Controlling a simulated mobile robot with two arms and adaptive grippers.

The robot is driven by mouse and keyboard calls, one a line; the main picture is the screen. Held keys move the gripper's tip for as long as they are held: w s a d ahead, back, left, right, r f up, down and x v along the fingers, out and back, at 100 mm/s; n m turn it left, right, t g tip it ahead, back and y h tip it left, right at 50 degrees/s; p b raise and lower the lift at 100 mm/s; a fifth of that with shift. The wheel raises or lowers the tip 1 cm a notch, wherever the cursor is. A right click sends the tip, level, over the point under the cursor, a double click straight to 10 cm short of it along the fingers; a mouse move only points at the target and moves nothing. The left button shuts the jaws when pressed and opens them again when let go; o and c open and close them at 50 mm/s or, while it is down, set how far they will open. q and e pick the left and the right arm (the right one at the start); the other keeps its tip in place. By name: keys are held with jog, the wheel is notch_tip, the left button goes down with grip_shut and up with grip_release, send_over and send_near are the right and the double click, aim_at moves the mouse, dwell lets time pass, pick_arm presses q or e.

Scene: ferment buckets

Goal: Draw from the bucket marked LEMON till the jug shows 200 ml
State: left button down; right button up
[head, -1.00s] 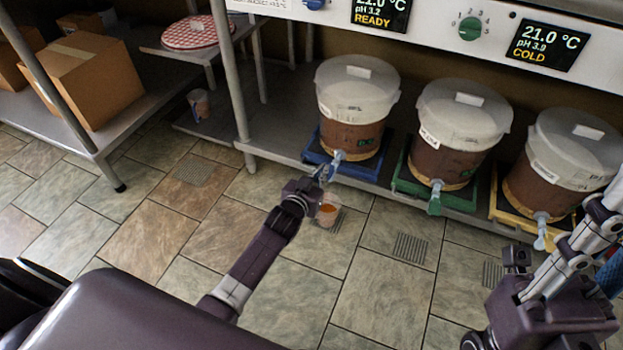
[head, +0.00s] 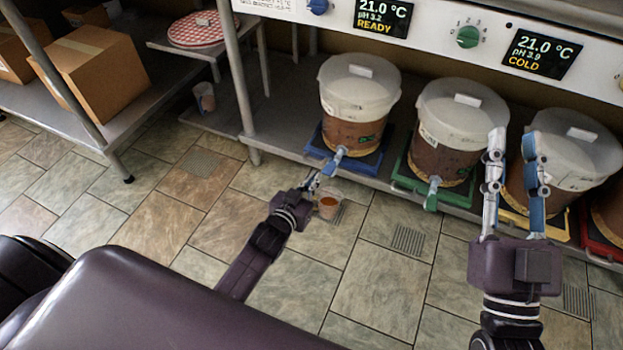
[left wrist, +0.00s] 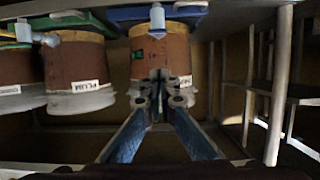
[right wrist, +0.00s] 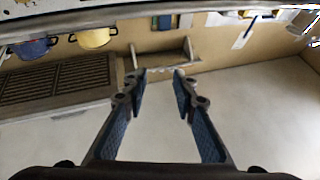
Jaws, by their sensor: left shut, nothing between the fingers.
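A bucket (head: 354,100) with a translucent upper part and brown lower part stands at the shelf's left on a blue tray. Its pale blue tap (head: 335,160) points forward. My left gripper (head: 313,183) is shut and empty, just beside and below that tap; contact is unclear. Its fingertips (left wrist: 160,88) partly cover that bucket's label in the left wrist view. My right gripper (head: 515,150) is open and empty, before the bucket on the yellow tray. No LEMON label is legible.
A bucket labelled PLUM (left wrist: 75,62) is beside it in the left wrist view. More buckets stand rightward on coloured trays. Shelf posts (head: 243,90) and cardboard boxes (head: 100,75) are left. A cup (head: 204,97) stands behind the post. The tiled floor in front is open.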

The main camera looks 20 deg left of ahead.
pick_arm(q)
jog(key=shift+s+r, duration=0.25)
jog(key=shift+s, duration=0.35)
pick_arm(e)
jog(key=f, duration=0.1)
jog(key=w+f+g, duration=0.1)
jog(key=shift+w+f+g, duration=0.15)
jog(key=shift+f+g, duration=0.15)
